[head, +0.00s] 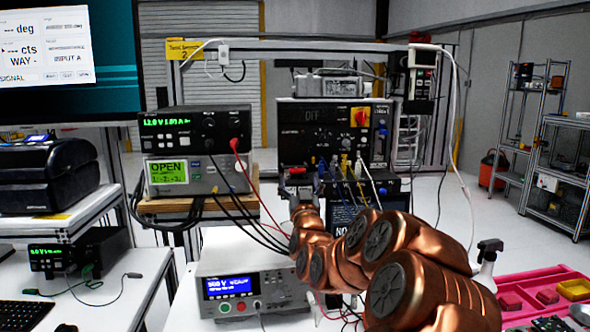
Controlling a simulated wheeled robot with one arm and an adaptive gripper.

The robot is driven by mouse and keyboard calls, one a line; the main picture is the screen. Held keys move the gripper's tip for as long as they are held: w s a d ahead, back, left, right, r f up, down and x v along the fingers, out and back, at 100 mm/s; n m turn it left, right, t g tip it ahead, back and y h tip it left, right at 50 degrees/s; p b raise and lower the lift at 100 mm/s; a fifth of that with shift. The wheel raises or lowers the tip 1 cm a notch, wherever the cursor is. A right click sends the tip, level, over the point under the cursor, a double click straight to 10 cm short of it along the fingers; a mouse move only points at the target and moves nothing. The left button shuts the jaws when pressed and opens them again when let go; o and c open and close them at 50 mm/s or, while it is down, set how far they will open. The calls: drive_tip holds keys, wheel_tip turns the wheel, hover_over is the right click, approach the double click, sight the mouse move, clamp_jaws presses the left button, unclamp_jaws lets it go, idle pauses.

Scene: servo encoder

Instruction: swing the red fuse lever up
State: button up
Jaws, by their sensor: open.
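A black instrument panel (325,141) with an "OFF" display stands at the back centre. A small red part (297,171) shows at its lower left edge, just above the end of my copper arm. It may be the red fuse lever, but it is too small to tell its position. A red knob (361,118) on a yellow plate is at the panel's upper right. My gripper (298,187) is small and dark in this view, open, close below the red part. I cannot tell if it touches.
Cables (357,183) hang from the panel's front, right of my gripper. Stacked power supplies (193,131) stand to the left, with red and black leads.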

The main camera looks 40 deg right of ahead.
sight(298, 172)
drive_tip(key=shift+p+x, duration=0.65)
drive_tip(key=shift+x, duration=1.75)
clamp_jaws()
